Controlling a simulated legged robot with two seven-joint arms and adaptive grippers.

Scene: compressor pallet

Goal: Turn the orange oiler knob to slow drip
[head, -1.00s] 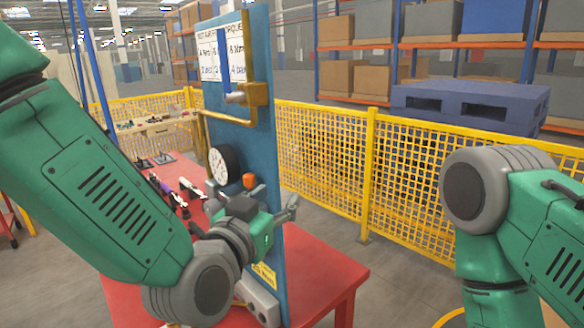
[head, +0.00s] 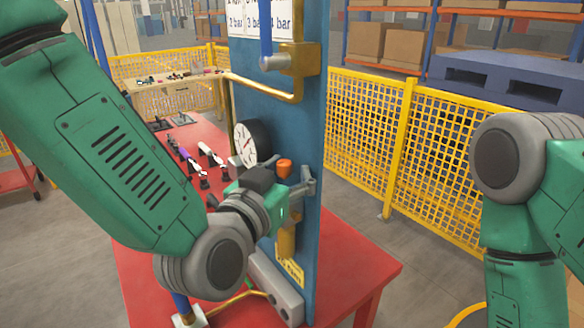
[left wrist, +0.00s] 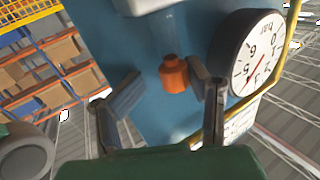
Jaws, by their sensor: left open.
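The orange oiler knob (head: 284,168) sits on the blue panel (head: 313,120), to the right of the pressure gauge. In the left wrist view the knob (left wrist: 174,74) shows whole, below a clear glass part. My left gripper (head: 300,188) is at the panel, just below the knob in the head view. In the left wrist view its two fingers (left wrist: 164,98) are apart, with the knob between and a little beyond them, nearer the right finger. I cannot tell whether that finger touches it. My right gripper is not in view; only my right arm shows.
The round white gauge (head: 251,142) is close to the knob. A yellow pipe (head: 270,90) bends across the panel. The red table (head: 352,272) carries several tools at the left. A yellow mesh fence (head: 365,130) stands behind.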

